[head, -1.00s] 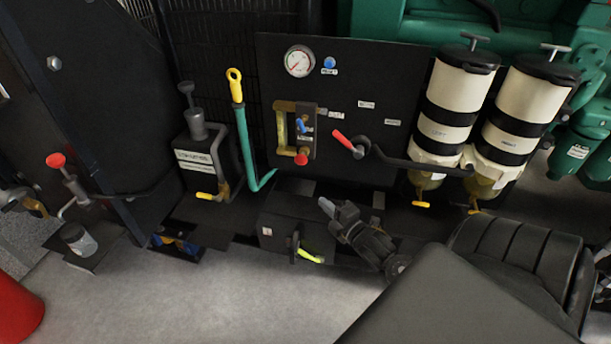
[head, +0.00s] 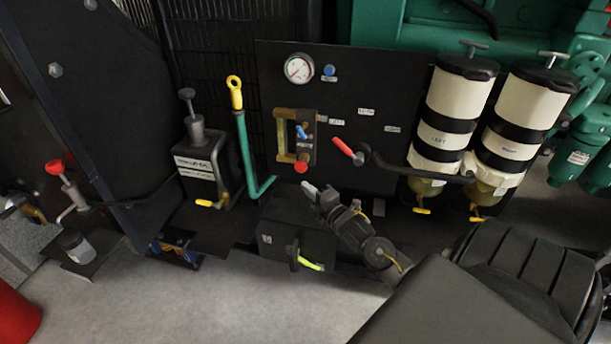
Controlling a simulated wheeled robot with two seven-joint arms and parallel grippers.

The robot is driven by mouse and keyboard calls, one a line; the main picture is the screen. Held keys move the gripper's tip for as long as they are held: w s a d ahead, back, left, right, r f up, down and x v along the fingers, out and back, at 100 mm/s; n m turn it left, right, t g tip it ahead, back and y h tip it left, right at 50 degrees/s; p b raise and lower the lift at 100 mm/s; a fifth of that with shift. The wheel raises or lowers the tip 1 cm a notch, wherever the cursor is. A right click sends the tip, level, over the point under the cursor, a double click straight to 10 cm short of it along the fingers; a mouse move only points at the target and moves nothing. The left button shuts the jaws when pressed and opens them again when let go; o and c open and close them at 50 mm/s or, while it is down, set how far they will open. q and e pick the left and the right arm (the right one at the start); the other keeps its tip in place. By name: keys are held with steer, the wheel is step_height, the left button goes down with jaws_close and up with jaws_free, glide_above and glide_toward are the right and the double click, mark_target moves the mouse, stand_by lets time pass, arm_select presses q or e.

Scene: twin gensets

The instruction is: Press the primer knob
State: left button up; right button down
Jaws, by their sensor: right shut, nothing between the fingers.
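My right gripper (head: 311,188) is shut and empty. It points up and left, in front of the black panel (head: 400,90), just below the red knob (head: 301,167) of the brass sight-glass unit (head: 281,140); I cannot tell whether they touch. No readable label marks a primer knob. A grey plunger with a round top knob (head: 187,94) stands upright on a black box (head: 205,165) at left. A small blue round button (head: 329,70) sits beside the gauge. The twin filter canisters (head: 458,95) (head: 522,100) carry T-handles. My left gripper is not in view.
A red-handled lever (head: 343,146) sticks out right of the sight-glass unit. A yellow-topped green pipe (head: 243,140) rises at left. A low black box with a yellow-green lever (head: 311,265) lies below my gripper. The floor in front is clear.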

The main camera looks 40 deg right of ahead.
mark_target(306, 168)
steer(key=shift+w+d+r, duration=0.1)
steer(key=shift+w+d, duration=0.45)
steer(key=shift+w, duration=0.3)
steer(key=shift+w+d, duration=0.5)
steer(key=shift+w, duration=0.3)
steer(key=shift+w+d+r, duration=0.1)
steer(key=shift+w+d, duration=0.45)
steer(key=shift+w, duration=0.3)
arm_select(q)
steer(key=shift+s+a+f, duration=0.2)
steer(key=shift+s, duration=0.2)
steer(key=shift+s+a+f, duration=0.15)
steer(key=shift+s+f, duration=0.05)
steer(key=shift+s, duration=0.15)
